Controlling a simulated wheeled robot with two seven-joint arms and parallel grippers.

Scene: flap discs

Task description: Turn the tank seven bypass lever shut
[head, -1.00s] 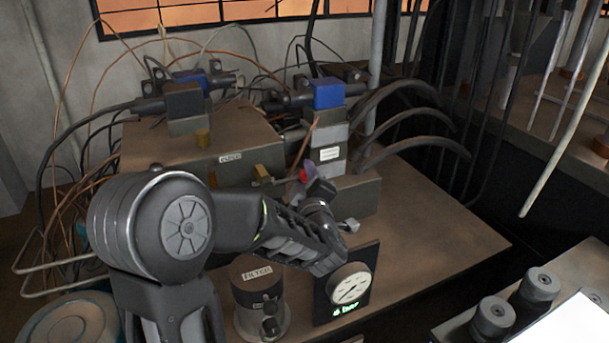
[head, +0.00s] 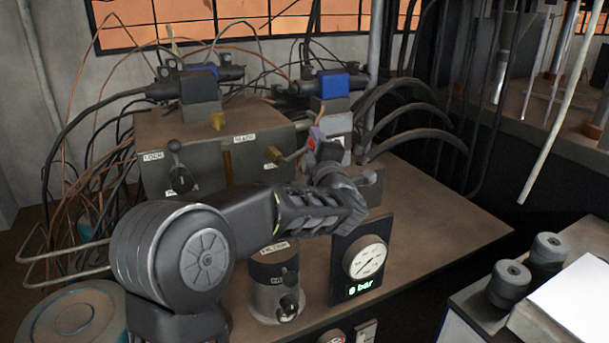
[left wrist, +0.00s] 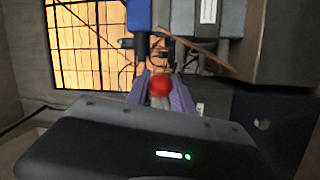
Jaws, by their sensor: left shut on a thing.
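A lever with a red ball knob (left wrist: 160,87) sits between the purple fingers of my left gripper (left wrist: 160,92) in the left wrist view. In the head view my left gripper (head: 318,142) is shut on this knob, at the right end of the dark valve block (head: 205,135). The lever's thin rod runs left from the knob to a brass pivot (head: 274,155) on the block's front. The knob is mostly hidden by the fingers. I cannot read a tank number on the lever. My right gripper is not in view.
A dial gauge (head: 367,260) with a green display reading about 0 bar stands below my left arm. A labelled cylinder (head: 275,285) stands beside it. A black-handled lever (head: 178,165) is at the block's left. Hoses curve at the right; the bench's right part (head: 450,215) is clear.

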